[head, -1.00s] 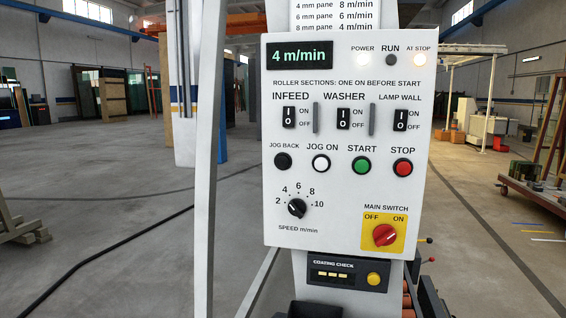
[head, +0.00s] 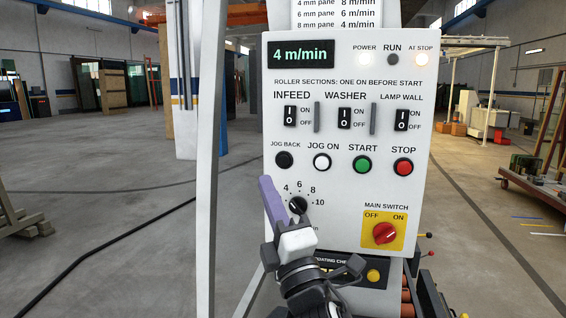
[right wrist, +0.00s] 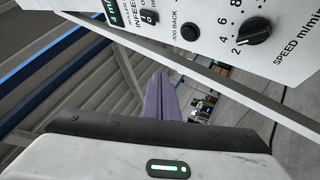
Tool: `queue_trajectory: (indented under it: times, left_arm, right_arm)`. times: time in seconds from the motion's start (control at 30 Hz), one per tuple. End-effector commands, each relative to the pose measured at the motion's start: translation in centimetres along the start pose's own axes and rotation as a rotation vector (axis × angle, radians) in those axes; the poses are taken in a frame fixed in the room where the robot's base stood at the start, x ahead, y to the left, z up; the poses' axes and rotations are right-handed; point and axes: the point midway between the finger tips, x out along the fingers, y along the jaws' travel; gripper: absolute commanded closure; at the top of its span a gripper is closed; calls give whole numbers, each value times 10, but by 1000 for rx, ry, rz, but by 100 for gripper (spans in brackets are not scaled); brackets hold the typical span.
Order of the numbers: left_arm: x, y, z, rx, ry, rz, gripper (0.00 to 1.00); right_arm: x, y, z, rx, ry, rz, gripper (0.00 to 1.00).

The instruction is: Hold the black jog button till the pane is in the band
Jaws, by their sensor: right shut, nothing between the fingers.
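The black JOG BACK button (head: 284,160) is on the left of the light grey control panel (head: 340,250), beside the white JOG ON button (head: 321,162). It also shows in the right wrist view (right wrist: 190,32). My right gripper (head: 266,182) has purple fingers and is in front of the panel's left edge, its tips just below and left of the black button. In the right wrist view the fingers (right wrist: 160,95) are together and empty, and appear apart from the button. The pane and the band are not identifiable here. My left gripper is out of view.
The green START (head: 362,164) and red STOP (head: 403,167) buttons are to the right. The speed knob (head: 298,205) is close to my right gripper. The POWER and AT STOP lamps are lit; RUN is dark. A grey post (head: 207,150) stands left of the panel.

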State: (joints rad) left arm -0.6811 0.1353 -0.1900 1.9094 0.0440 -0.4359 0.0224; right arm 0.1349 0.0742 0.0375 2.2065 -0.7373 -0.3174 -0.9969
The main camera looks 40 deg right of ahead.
Motion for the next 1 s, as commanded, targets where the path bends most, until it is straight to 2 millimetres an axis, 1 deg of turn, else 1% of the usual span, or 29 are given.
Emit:
queue_trajectory:
  times: [0.03,0.13,0.47,0.67,1.0]
  left_arm:
    - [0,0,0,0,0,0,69]
    - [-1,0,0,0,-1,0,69]
    - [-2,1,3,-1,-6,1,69]
    - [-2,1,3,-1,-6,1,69]
    - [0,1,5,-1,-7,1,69]
  right_arm:
    - [3,8,2,-17,-8,17,100]
    - [4,13,5,-38,-15,30,100]
    - [5,12,5,-37,-14,29,100]
    - [15,5,12,-38,-13,29,100]
    - [49,-17,39,-37,-15,29,100]
